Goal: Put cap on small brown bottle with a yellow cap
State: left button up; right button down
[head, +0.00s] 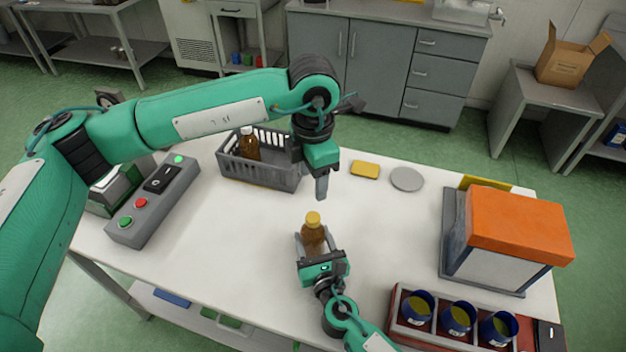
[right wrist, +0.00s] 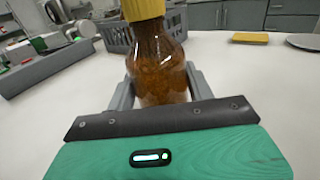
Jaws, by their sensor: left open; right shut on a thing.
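The small brown bottle (head: 313,237) stands upright near the middle of the white table. Its yellow cap (head: 313,218) sits on its top. My right gripper (head: 314,246) is shut on the bottle's body from the near side; in the right wrist view the bottle (right wrist: 160,62) is between its fingers (right wrist: 162,88), with the yellow cap (right wrist: 143,9) cut by the top edge. My left gripper (head: 321,188) is open and empty, pointing down above the table, a little beyond the bottle and apart from it.
A grey crate (head: 262,176) with a white-capped brown bottle (head: 248,145) stands at the back left. A yellow block (head: 365,170) and grey disc (head: 407,179) lie behind. A control box (head: 152,205) is left, an orange-topped machine (head: 520,225) right, a rack of blue cups (head: 425,338) front right.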

jog(key=shift+c, duration=2.4)
grip_release()
pick_arm(q)
jog(key=shift+f, duration=0.1)
notch_tip(320, 180, down, 3)
jog(key=b, duration=0.3)
jog(key=shift+f, duration=0.15)
pick_arm(e)
jog(key=v, duration=1.2)
jog(key=shift+s+f, duration=0.1)
jog(key=shift+s, duration=0.3)
pick_arm(q)
jog(key=shift+f+b, duration=0.1)
jog(key=shift+b, duration=0.2)
pick_arm(e)
jog(key=shift+s+d, duration=0.2)
jog(key=shift+s, duration=0.3)
